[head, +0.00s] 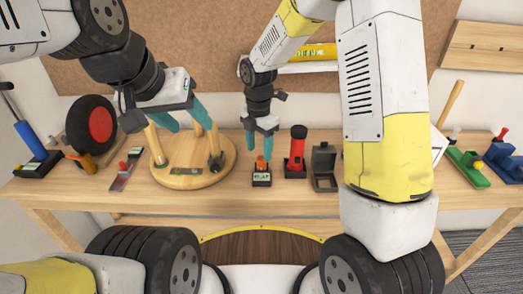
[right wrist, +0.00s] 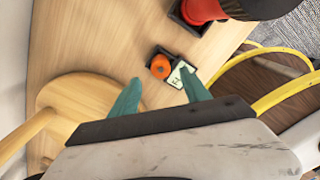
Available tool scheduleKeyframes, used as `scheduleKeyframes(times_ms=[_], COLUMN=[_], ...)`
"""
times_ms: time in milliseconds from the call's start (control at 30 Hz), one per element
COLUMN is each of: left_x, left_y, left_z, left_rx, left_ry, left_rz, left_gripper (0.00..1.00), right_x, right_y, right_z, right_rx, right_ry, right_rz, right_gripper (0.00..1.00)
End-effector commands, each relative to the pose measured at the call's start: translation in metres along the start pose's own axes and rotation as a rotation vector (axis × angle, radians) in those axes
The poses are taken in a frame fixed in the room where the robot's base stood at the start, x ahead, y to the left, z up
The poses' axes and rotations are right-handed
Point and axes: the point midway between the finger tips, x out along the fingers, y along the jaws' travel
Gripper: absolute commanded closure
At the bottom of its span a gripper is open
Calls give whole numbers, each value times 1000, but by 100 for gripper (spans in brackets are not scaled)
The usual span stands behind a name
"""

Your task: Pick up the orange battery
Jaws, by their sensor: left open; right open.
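The orange battery (head: 261,161) stands upright in a small black holder (head: 262,182) with a pale label, on the wooden workbench. In the right wrist view the battery (right wrist: 160,67) shows its round orange top, and the labelled holder (right wrist: 178,76) lies around and beside it. My right gripper (head: 260,146) is open and empty, pointing down just above the battery; in its wrist view the teal fingers (right wrist: 163,82) are spread, with the battery just beyond the gap between their tips. My left gripper (head: 185,118) is open and empty above the round wooden stand.
A red-and-black flashlight (head: 297,147) in a black holder and an open black box (head: 324,167) stand right of the battery. The round wooden stand (head: 185,178) with pegs is left of it. The bench front before the battery is clear.

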Motion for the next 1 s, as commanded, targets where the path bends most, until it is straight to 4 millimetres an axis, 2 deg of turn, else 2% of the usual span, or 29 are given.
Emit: scheduleKeyframes(times_ms=[200, 300, 600, 867, 900, 1000], left_x=[0, 0, 0, 0, 0, 0], left_y=[0, 0, 0, 0, 0, 0], left_z=[0, 0, 0, 0, 0, 0], left_rx=[0, 0, 0, 0, 0, 0], left_ry=[0, 0, 0, 0, 0, 0], left_rz=[0, 0, 0, 0, 0, 0], left_gripper=[45, 45, 45, 45, 45, 45], right_x=[33, 44, 48, 48, 48, 48], right_y=[-4, -3, -3, -3, -3, -3], right_z=[5, 4, 5, 5, 5, 5], right_rx=[1, 1, 2, 3, 3, 3], right_ry=[1, 0, 0, 0, 0, 0], right_rz=[-3, -1, 1, 1, 1, 1], right_gripper=[45, 45, 45, 96, 100, 100])
